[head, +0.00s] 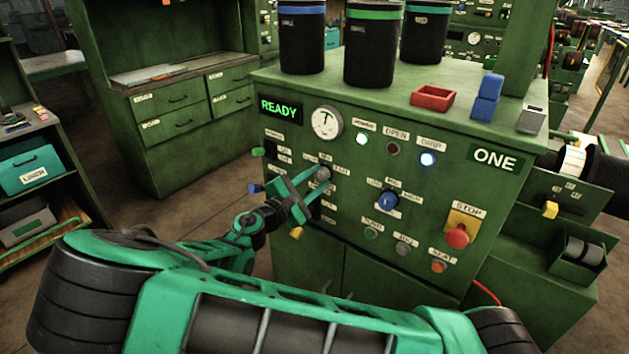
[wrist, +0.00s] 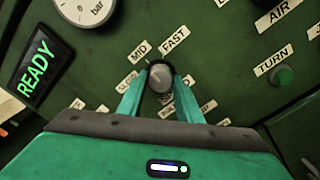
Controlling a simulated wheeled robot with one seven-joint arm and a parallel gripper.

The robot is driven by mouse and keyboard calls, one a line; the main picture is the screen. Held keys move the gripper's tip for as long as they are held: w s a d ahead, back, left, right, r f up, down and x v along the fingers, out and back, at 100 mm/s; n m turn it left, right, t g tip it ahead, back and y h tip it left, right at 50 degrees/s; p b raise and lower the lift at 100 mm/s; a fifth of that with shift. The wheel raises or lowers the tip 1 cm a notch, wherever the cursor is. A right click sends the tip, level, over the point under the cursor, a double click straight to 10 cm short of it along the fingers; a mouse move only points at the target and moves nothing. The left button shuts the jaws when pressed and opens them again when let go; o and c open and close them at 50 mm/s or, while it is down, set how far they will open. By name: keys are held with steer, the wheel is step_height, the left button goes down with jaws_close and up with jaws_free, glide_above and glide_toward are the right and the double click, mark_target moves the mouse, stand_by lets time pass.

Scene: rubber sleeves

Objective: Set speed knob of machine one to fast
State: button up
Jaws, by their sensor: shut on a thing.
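The green machine marked ONE (head: 494,157) stands in front of me in the head view. Its grey round speed knob (wrist: 160,76) is in the middle of the wrist view, with the MID label (wrist: 139,50) at its upper left and the FAST label (wrist: 175,40) above it. My gripper (wrist: 160,80) is shut on the knob, one finger on each side. In the head view the knob (head: 323,173) shows at the tips of my gripper (head: 316,178). I cannot tell for certain which label the knob points to. The labels below it are partly hidden by the fingers.
A lit READY display (head: 281,109) and a round gauge (head: 326,123) are above the knob. A blue knob (head: 387,201) and a red STOP button (head: 457,236) are to its right. Dark canisters (head: 372,50) and a red tray (head: 433,96) stand on top.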

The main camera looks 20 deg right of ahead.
steer(key=m, duration=0.5)
steer(key=shift+m, duration=0.3)
steer(key=shift+f+m, duration=0.1)
steer(key=shift+m, duration=2)
steer(key=o, duration=1)
steer(key=shift+o, duration=0.2)
steer(key=v, duration=1)
steer(key=shift+s+a, duration=0.15)
steer(key=shift+a, duration=0.2)
